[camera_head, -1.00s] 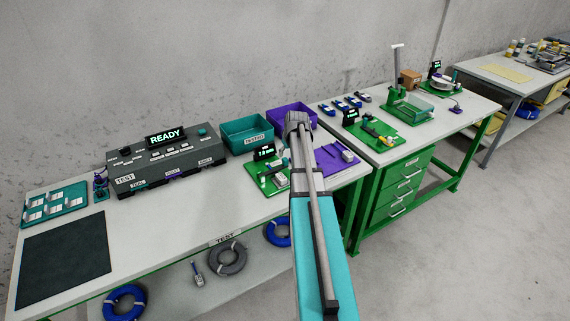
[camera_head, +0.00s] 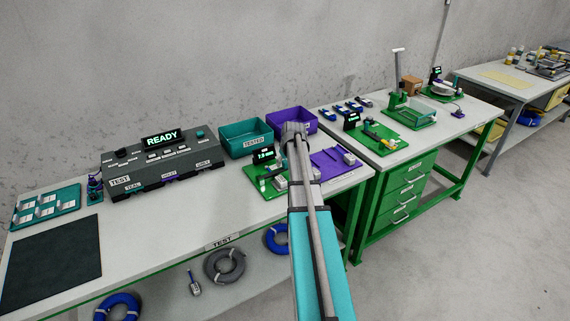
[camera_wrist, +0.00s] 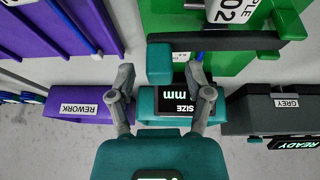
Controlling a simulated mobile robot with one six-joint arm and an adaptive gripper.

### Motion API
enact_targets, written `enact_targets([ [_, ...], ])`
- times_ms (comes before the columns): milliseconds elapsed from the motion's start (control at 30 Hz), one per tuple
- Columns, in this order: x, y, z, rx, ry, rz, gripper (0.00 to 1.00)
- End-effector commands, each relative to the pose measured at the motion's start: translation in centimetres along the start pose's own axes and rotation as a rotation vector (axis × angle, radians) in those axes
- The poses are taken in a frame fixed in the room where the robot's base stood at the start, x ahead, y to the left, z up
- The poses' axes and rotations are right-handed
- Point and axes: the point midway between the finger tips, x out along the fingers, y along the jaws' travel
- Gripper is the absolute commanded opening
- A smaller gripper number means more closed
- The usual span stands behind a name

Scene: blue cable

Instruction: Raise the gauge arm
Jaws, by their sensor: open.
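The gauge on its green board (camera_head: 262,188) stands on the near bench, with a small lit display (camera_head: 264,155) behind it. In the wrist view the green board (camera_wrist: 222,62) is at the top. A dark bar (camera_wrist: 235,41) with a teal end block (camera_wrist: 160,62) crosses it, seemingly the gauge arm. My gripper (camera_wrist: 160,68) is open, one finger on each side of the teal end block. Whether a finger touches it I cannot tell. In the head view my arm hides the gripper.
A purple tray (camera_head: 325,165) lies right of the gauge. Teal (camera_head: 240,143) and purple (camera_head: 299,123) bins stand behind. A grey tester (camera_head: 160,167) reading READY is to the left. A dark mat (camera_head: 52,262) lies at the bench's left end.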

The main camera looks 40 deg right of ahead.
Motion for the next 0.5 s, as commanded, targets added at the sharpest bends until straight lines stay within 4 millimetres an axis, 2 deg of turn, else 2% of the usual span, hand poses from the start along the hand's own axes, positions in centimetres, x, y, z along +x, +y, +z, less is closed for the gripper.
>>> enact_targets([
  [233, -0.01, 0.00, 0.00, 0.000, 0.000, 0.000, 0.66],
  [500, -0.01, 0.00, 0.00, 0.000, 0.000, 0.000, 0.16],
])
